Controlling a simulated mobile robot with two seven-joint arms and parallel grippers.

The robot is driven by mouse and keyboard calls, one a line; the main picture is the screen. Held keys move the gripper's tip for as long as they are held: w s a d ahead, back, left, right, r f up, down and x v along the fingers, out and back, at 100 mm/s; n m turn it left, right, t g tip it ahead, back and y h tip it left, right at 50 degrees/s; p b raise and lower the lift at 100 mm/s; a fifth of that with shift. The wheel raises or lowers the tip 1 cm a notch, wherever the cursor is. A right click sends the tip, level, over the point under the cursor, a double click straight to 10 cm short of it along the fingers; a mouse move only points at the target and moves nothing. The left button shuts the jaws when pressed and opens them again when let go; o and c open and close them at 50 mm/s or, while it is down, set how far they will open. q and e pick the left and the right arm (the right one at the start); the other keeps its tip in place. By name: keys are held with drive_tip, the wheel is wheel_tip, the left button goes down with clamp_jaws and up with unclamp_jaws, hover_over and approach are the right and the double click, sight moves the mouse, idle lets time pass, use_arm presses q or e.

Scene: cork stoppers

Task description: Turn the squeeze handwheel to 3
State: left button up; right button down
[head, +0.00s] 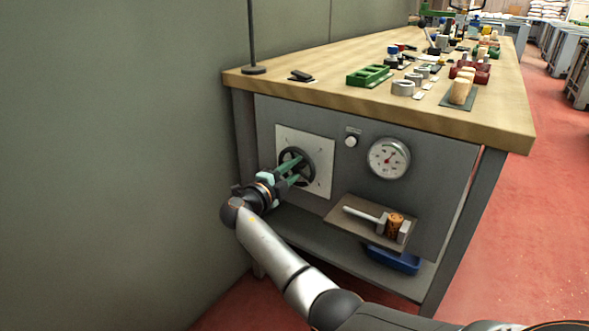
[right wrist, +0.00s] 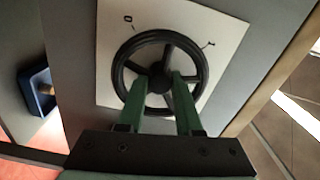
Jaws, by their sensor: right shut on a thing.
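The squeeze handwheel (head: 285,154) is a black spoked wheel on a white square dial plate (head: 318,148), on the grey front panel of the bench. It also shows in the right wrist view (right wrist: 203,66), where the plate carries the marks 0 and 1; a mark 3 is not visible there. My right gripper (head: 297,167) has its green fingers at the wheel. In the right wrist view, the fingers (right wrist: 165,90) reach in among the spokes near the hub and are shut on the wheel. My left gripper is not in view.
A round gauge (head: 388,158) with a red needle and a white knob (head: 351,142) sit right of the wheel. Below, a small shelf (head: 345,226) carries a clamp with a cork (head: 395,224). A blue bin (head: 392,260) stands beneath. The wooden benchtop (head: 340,94) overhangs the panel.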

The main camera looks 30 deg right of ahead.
drive_tip(key=shift+d+r+m, duration=0.1)
drive_tip(key=shift+m, duration=0.8)
drive_tip(key=c, duration=0.9)
unclamp_jaws()
drive_tip(key=shift+o, duration=0.2)
